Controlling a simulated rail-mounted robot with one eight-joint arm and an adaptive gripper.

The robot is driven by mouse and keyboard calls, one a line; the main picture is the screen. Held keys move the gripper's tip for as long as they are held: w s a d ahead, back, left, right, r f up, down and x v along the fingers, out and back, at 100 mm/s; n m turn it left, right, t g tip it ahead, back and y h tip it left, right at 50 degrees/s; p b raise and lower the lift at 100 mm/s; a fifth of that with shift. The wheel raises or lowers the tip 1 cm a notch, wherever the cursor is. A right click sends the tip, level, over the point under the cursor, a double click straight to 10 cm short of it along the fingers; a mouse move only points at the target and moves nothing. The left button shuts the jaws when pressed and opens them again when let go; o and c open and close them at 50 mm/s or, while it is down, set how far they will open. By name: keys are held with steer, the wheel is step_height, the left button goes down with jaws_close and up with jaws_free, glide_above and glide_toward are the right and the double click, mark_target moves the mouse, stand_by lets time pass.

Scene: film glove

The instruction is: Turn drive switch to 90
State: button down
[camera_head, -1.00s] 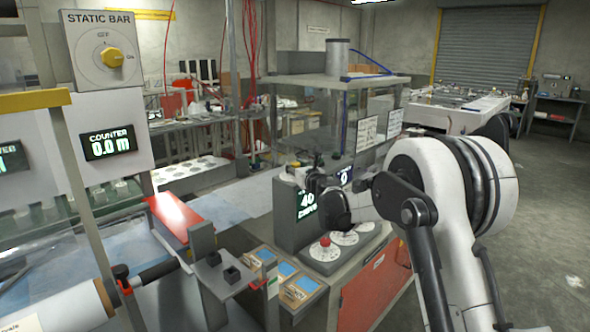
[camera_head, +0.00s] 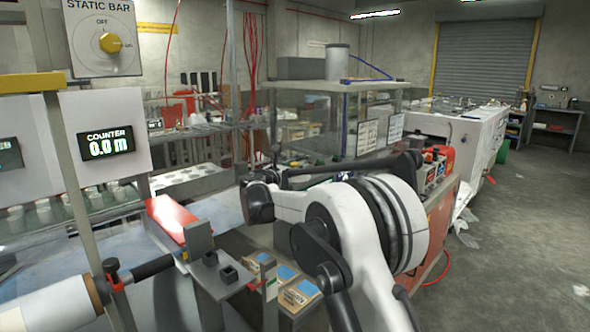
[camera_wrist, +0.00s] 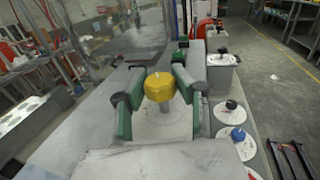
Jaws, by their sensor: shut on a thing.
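In the wrist view a yellow knob (camera_wrist: 160,86) stands on a round pale dial plate (camera_wrist: 160,124) on a grey panel. My gripper (camera_wrist: 159,92) has its green and dark fingers on both sides of this knob and is shut on it. The dial's lettering is too small to read, so I cannot tell its setting or confirm that it is the drive switch. In the head view my white and black arm reaches over the control console and hides its knobs and readouts.
A black knob (camera_wrist: 231,105) and a blue knob (camera_wrist: 238,134) sit on dials right of my gripper. A static bar panel (camera_head: 104,38) with a yellow knob and a counter reading 0.0 m (camera_head: 106,143) stand at left. A clear-walled enclosure (camera_head: 310,115) stands behind my arm.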

steer(key=m+g+h, duration=0.2)
steer(key=h, duration=0.1)
steer(key=shift+a+m+h, duration=0.1)
steer(key=shift+m+h, duration=0.3)
steer(key=shift+m+g+h+p, duration=0.65)
steer(key=shift+m+g+h, duration=0.2)
steer(key=shift+g, duration=0.25)
steer(key=shift+m+g+h+p, duration=0.4)
steer(key=shift+m+g+h, duration=0.15)
steer(key=shift+g+h, duration=0.15)
steer(key=c, duration=1.3)
jaws_free()
steer(key=v, duration=1.1)
steer(key=shift+s+a, duration=0.25)
steer(key=shift+s, duration=0.05)
